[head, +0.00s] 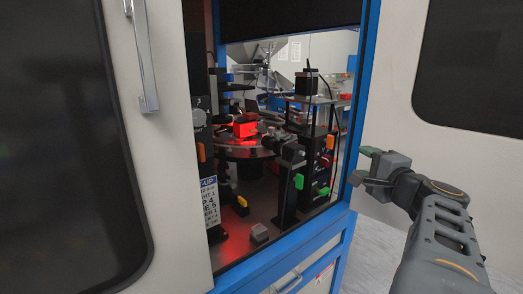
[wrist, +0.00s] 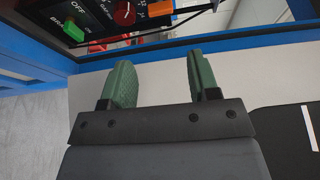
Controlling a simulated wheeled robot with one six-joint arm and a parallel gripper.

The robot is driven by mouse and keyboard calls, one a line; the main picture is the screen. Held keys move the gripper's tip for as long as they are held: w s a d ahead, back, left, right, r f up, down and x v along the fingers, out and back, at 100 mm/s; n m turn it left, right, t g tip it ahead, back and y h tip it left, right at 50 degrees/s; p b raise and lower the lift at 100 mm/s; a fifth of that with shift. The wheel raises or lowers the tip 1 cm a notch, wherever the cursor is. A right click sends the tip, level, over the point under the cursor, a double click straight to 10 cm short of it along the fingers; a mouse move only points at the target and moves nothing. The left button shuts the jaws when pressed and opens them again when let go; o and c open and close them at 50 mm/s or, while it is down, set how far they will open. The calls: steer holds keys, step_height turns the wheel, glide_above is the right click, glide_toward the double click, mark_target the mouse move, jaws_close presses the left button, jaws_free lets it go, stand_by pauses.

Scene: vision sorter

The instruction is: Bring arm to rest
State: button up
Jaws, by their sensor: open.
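My gripper (head: 364,166) is at the right in the head view, outside the machine and to the right of its blue door frame. In the wrist view its two green fingers (wrist: 160,82) stand apart with nothing between them. My grey arm runs from the gripper to the lower right corner of the head view. The gripper appears to be clear of the machine, though its exact distance from the frame is hard to tell.
The machine's blue frame (head: 352,130) surrounds an opening with a round table (head: 245,153) inside. A white door with a metal handle (head: 142,60) stands at the left. A control panel with a green switch (wrist: 74,31) shows in the wrist view. Grey floor (head: 375,245) is clear.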

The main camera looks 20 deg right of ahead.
step_height(320, 180, down, 8)
steer(key=a+r+n+g, duration=0.1)
steer(key=g, duration=0.3)
steer(key=s+a+f+n+g+p, duration=0.3)
steer(key=a+f+n+g+p, duration=0.1)
steer(key=a+n, duration=0.3)
steer(key=s+a+f+n+g+p, duration=0.4)
steer(key=a+f+n+g, duration=0.2)
steer(key=a, duration=0.3)
steer(key=shift+a+f+n+y, duration=0.3)
steer(key=shift+n+y, duration=0.1)
steer(key=shift+n, duration=0.1)
steer(key=a+n, duration=0.1)
steer(key=a, duration=0.1)
steer(key=a+r+n+p, duration=0.1)
steer(key=a, duration=0.1)
steer(key=a+r+n+p, duration=0.1)
steer(key=a+n, duration=0.1)
steer(key=shift+s+a, duration=0.15)
steer(key=shift+a, duration=0.05)
